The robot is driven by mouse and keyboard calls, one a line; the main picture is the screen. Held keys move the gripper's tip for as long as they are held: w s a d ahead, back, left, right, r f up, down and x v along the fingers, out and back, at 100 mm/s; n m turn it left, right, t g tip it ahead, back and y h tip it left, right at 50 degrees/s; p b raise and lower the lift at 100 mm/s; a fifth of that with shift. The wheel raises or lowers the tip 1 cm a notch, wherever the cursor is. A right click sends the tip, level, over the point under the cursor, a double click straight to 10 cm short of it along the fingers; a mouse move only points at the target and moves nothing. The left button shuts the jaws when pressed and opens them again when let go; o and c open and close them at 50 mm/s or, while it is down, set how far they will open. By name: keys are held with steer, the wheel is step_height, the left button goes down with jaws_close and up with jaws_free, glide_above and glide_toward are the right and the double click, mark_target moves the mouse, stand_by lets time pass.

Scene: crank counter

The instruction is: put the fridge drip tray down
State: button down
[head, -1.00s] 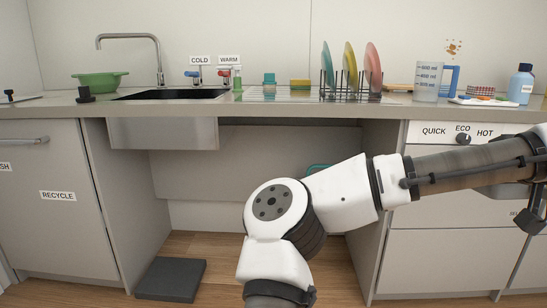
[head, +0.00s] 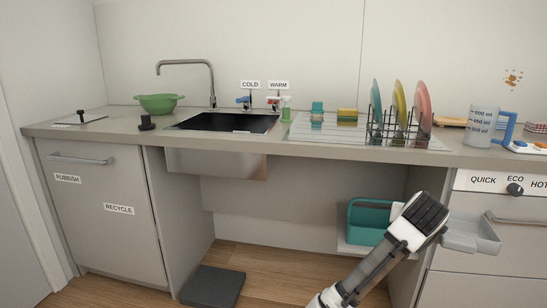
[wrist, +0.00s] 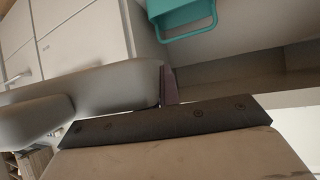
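The fridge drip tray (head: 470,237) is a shallow light-grey tray. In the head view it is in the air at the right, in front of the drawers and just beyond my arm. In the wrist view the tray (wrist: 95,88) crosses the left, its edge meeting a dark finger of my gripper (wrist: 168,90). My gripper appears shut on the tray's edge; only part of the fingers shows. In the head view my arm hides the gripper.
A teal tub (head: 366,224) stands on a low shelf under the counter (head: 290,147). The counter holds a dish rack (head: 395,135), measuring jug (head: 482,125) and green colander (head: 158,103). A dark block (head: 212,287) lies on the floor. Counter space left of the sink (head: 225,123) is partly clear.

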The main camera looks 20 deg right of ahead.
steer(key=w+a+f+n+t+y+p, duration=0.1)
steer(key=w+a+f+n+y+p, duration=0.25)
steer(key=a+f, duration=0.7)
steer(key=w+a+f+n+t+y+p, duration=0.15)
steer(key=w+a+f+p, duration=0.25)
steer(key=w+a+f, duration=0.65)
steer(key=s+a+f+n+p, duration=0.1)
steer(key=s+a+f, duration=0.2)
steer(key=a, duration=0.6)
steer(key=s+a+f+n+y+p, duration=0.1)
steer(key=s+a+f, duration=0.3)
steer(key=a, duration=0.6)
steer(key=s+a+f+n+y+p, duration=0.1)
steer(key=s+a+f+p, duration=0.2)
steer(key=s+a, duration=0.3)
steer(key=a, duration=0.4)
steer(key=shift+a+f, duration=0.15)
